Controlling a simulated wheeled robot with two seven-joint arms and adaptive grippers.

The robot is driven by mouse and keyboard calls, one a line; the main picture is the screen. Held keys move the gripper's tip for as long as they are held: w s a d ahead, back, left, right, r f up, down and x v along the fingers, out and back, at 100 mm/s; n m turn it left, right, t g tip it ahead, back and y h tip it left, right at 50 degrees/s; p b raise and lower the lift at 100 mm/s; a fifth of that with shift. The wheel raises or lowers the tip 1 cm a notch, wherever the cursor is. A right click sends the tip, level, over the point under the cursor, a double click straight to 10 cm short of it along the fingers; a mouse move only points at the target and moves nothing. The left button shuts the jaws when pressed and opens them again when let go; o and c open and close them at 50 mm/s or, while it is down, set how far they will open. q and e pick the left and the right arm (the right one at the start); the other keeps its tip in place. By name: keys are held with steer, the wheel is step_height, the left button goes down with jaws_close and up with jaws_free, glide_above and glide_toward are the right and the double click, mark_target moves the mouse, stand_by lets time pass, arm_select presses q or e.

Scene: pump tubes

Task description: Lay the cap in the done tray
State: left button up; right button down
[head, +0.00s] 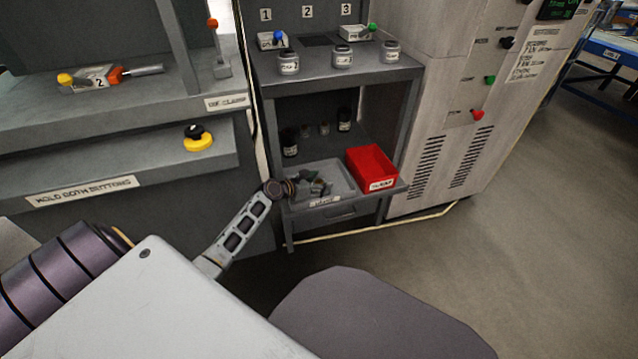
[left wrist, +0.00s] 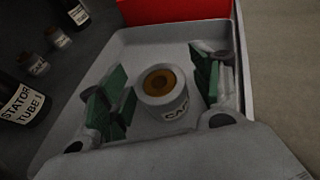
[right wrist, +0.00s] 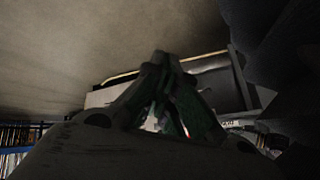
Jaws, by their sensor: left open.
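The cap (left wrist: 166,96) is a pale grey ring-shaped piece with an orange-brown centre and a label. In the left wrist view it sits upright over the floor of the grey tray (left wrist: 150,47), between my left gripper's fingers. My left gripper (left wrist: 160,88) is open, with its green pads apart from the cap on both sides. In the head view my left gripper (head: 315,186) is over the same tray (head: 342,172), and I cannot make out the cap there. My right gripper (right wrist: 165,75) is shut, its fingertips together, with nothing visible in it.
A red bin (head: 372,168) stands right beside the tray. Dark jars, one (head: 290,142) at the left, stand on the shelf behind. Several labelled jars, including one (head: 343,56), stand on the shelf top. A grey cabinet (head: 440,110) stands to the right.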

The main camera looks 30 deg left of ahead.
arm_select(q)
steer(key=shift+r, duration=0.1)
steer(key=shift+s+a+r+p, duration=0.2)
steer(key=shift+s+r+p, duration=0.15)
steer(key=shift+s, duration=0.25)
steer(key=p+v, duration=0.3)
steer(key=v, duration=0.5)
steer(key=shift+s, duration=0.25)
steer(key=shift+p+v, duration=0.55)
steer(key=shift+v, duration=0.5)
arm_select(e)
step_height(320, 180, up, 8)
steer(key=d+g+h, duration=0.1)
steer(key=shift+s+d+f+n, duration=0.2)
steer(key=shift+d+n, duration=0.05)
steer(key=shift+n, duration=0.05)
